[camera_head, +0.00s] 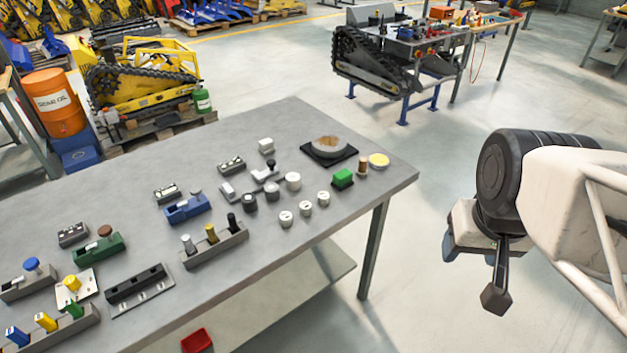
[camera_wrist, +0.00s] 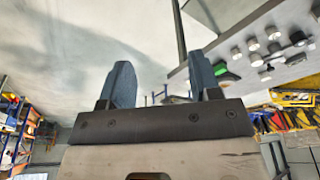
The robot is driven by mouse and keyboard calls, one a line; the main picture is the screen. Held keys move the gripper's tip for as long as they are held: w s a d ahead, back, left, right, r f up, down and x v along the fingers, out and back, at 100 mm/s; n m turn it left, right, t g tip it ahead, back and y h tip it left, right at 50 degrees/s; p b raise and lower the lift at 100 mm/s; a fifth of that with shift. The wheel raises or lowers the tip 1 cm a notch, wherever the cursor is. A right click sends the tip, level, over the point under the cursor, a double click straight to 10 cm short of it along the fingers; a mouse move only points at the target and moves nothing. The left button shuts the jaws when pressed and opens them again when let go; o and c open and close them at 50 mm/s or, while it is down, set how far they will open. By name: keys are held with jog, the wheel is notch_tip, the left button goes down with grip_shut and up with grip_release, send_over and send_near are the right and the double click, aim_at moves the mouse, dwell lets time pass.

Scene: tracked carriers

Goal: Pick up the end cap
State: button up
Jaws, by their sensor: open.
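I cannot tell for sure which part is the end cap. Several small round parts stand on the grey table (camera_head: 130,180), among them three low white round pieces with dark marks, one of them in front (camera_head: 286,219). A larger white cylinder (camera_head: 293,181) and dark-grey round parts (camera_head: 272,200) stand behind them.
A green block (camera_head: 343,178) and a black square base with a round disc (camera_head: 329,149) are near the table's right end. A tracked carrier (camera_head: 372,62) stands behind. Open floor surrounds my gripper.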

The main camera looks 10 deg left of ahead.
jog(key=shift+o, duration=0.4)
jog(key=shift+w, duration=0.1)
jog(key=n+g, duration=0.3)
jog(key=n, duration=1.7)
send_over(306, 205)
jog(key=f, duration=1.6)
jog(key=shift+d+f, duration=0.2)
jog(key=shift+f, duration=0.2)
jog(key=shift+a+f, duration=0.2)
jog(key=shift+a, duration=0.05)
